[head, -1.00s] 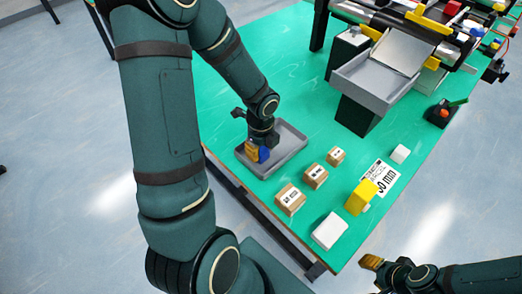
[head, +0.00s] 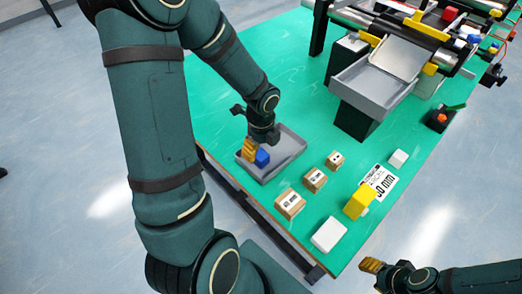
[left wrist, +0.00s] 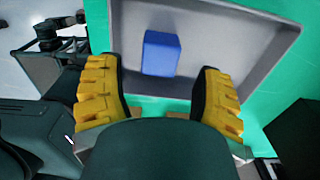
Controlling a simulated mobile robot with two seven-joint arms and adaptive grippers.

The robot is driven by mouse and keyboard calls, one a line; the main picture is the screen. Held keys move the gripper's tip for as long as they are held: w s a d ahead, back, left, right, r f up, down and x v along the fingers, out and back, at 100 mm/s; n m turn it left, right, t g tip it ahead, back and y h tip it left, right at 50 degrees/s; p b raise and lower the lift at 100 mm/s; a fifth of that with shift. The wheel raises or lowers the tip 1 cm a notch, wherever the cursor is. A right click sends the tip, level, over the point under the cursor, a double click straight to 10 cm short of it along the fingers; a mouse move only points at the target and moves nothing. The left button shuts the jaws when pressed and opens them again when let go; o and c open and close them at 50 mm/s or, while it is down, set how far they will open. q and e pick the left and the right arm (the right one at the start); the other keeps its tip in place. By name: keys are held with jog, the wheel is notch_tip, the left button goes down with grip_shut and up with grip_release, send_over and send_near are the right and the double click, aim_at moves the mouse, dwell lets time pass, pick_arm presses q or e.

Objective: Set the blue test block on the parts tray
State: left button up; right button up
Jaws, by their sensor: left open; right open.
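The blue test block (head: 262,158) rests in the grey parts tray (head: 290,150) at the left edge of the green table. It also shows in the left wrist view (left wrist: 161,54), lying on the floor of the tray (left wrist: 222,50). My left gripper (head: 252,153) is just above the tray, beside the block. In the left wrist view its yellow fingers (left wrist: 160,88) are spread apart, with the block ahead of them and clear space on both sides. My right gripper (head: 372,265) is empty, off the table's near right corner.
Several cardboard boxes (head: 290,205) stand in a row right of the tray. A yellow block (head: 360,200), a white block (head: 328,234) and a small white cube (head: 398,159) stand near a printed label (head: 379,184). A conveyor with a grey chute (head: 372,88) fills the back right.

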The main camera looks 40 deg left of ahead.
aim_at(261, 154)
pick_arm(q)
notch_tip(261, 154, up, 9)
jog(key=p, duration=0.2)
dwell(0.6)
